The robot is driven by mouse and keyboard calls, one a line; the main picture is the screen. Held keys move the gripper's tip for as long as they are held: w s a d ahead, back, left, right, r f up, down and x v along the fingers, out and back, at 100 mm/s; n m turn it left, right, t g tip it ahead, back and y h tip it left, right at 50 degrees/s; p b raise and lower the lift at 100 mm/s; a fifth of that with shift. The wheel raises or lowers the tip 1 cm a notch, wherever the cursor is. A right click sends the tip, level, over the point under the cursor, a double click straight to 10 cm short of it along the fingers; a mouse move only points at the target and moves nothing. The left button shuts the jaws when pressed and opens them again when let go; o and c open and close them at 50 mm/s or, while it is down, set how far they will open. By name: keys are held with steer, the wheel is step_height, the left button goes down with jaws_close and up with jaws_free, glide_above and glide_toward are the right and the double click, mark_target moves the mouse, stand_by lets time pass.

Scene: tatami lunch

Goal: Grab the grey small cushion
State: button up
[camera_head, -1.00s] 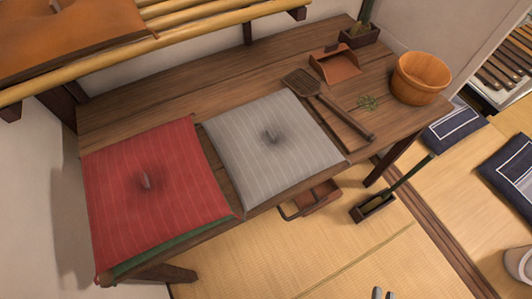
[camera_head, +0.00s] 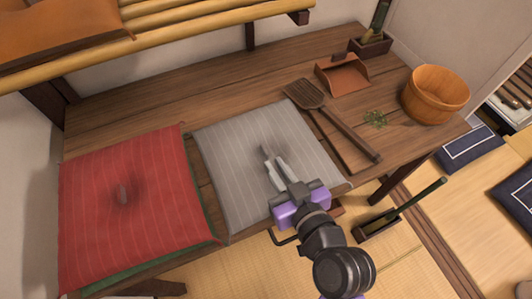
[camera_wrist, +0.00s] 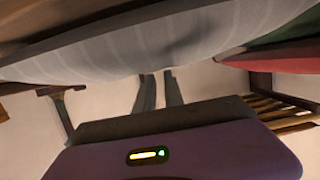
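The grey cushion (camera_head: 235,165) has thin pale stripes and a dark tuft with a small tab at its middle. It lies flat on the wooden bench, to the right of the red cushion. My gripper (camera_head: 267,153) reaches over its front right part, with the fingertips at the central tab. In the wrist view, the grey cushion (camera_wrist: 215,40) fills the upper part, and the two fingers of my gripper (camera_wrist: 159,76) stand a narrow gap apart, tips close to the cushion. Whether they touch the tab is hard to see.
The red cushion (camera_head: 120,205) lies on something green at left. A wooden spatula (camera_head: 335,122), dustpan (camera_head: 342,75), green sprig (camera_head: 375,119) and wooden tub (camera_head: 436,92) occupy the bench's right part. A bamboo rail (camera_head: 190,28) runs above the back. The bench's rear strip (camera_head: 170,95) is bare.

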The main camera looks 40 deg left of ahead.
mark_target(265, 150)
steer(key=x, duration=0.5)
steer(key=shift+w+a+f, duration=0.15)
steer(key=shift+f, duration=0.1)
jaws_close()
steer(key=shift+r, duration=0.15)
stand_by(1.3)
